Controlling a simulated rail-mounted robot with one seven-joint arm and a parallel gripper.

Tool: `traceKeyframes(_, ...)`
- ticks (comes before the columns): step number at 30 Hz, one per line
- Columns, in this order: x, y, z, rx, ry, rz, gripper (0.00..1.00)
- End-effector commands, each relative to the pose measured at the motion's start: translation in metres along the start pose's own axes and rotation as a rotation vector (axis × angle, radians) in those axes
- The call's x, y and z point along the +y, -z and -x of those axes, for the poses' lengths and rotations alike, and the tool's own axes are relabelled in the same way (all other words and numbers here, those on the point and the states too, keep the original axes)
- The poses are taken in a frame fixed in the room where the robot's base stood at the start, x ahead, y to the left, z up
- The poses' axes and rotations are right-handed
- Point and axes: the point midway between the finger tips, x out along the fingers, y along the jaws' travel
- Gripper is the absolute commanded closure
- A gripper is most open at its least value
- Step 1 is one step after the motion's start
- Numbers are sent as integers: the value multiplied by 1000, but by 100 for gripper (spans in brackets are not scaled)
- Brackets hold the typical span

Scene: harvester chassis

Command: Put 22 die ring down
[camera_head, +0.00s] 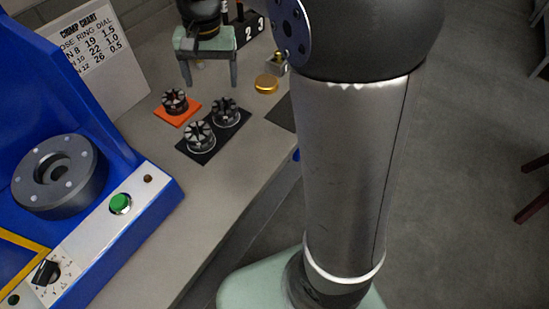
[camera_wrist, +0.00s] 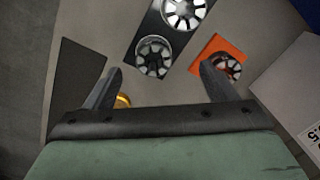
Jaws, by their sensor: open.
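My gripper (camera_head: 210,86) is open and empty, its two fingers apart and pointing down above the bench; its fingertips also show in the wrist view (camera_wrist: 160,70). Three dark, segmented die rings are in view. One ring (camera_head: 174,101) sits on an orange mat (camera_head: 188,115). Two rings, a nearer one (camera_head: 199,135) and a farther one (camera_head: 225,111), sit on a black mat (camera_head: 205,155). In the wrist view, the farther ring (camera_wrist: 153,57) appears just beyond the gap between my fingertips. I cannot read a size on any ring.
A blue crimping machine (camera_head: 130,225) with a grey round head (camera_head: 60,176) stands left. A crimp chart (camera_head: 95,55) stands behind it. A brass disc (camera_head: 266,84) and number blocks (camera_head: 250,30) lie farther back. An empty dark mat (camera_wrist: 75,80) lies near the bench edge.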

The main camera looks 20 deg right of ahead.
Motion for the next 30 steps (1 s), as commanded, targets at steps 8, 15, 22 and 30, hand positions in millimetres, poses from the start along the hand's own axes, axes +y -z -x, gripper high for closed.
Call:
traceKeyframes(8,114,-135,-53,32,-16,286,21)
traceKeyframes(15,143,-178,-81,41,-39,384,21)
traceKeyframes(22,143,-179,-82,39,-40,388,21)
traceKeyframes(30,143,-179,-82,38,-40,386,21)
